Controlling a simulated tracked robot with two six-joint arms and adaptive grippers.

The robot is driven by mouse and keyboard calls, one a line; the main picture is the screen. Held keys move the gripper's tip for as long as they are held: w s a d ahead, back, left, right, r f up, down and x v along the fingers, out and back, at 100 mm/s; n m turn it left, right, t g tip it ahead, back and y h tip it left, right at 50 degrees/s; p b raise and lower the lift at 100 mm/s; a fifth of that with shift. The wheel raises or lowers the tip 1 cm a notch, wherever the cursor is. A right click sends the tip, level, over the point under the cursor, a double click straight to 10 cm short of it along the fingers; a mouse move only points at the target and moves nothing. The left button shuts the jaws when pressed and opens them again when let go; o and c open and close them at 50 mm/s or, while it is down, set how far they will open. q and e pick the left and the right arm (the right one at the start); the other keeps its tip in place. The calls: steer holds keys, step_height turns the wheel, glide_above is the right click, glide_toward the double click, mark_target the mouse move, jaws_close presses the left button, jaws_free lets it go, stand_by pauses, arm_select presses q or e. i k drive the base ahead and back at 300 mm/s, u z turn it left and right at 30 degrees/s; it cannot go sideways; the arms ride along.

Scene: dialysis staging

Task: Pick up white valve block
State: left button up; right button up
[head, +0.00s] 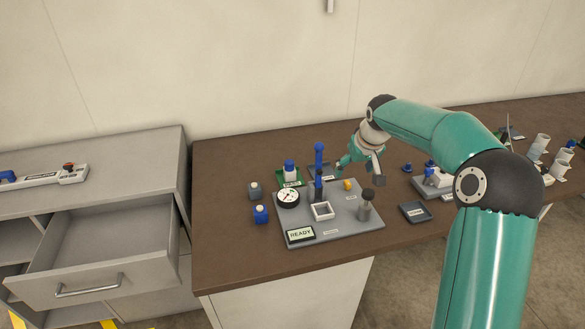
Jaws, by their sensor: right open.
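A small white block with a blue top (290,172) stands on a green pad at the back left of the grey board. Another white block with blue parts (440,178) sits on a grey base to the right, partly hidden by my right arm. I cannot tell which of them is the white valve block. My right gripper (361,171) is open and empty above the back right of the grey board, fingers pointing down, between the two white blocks. My left gripper is out of view.
The grey board (350,226) on the brown table holds a gauge (288,196), a blue post (319,160), a white square frame (322,210), a metal cylinder (366,206) and a READY sign (300,235). An open drawer (95,250) is at left. The table's front left is clear.

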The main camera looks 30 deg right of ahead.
mark_target(288, 177)
steer(key=i, duration=0.9)
steer(key=u, duration=0.05)
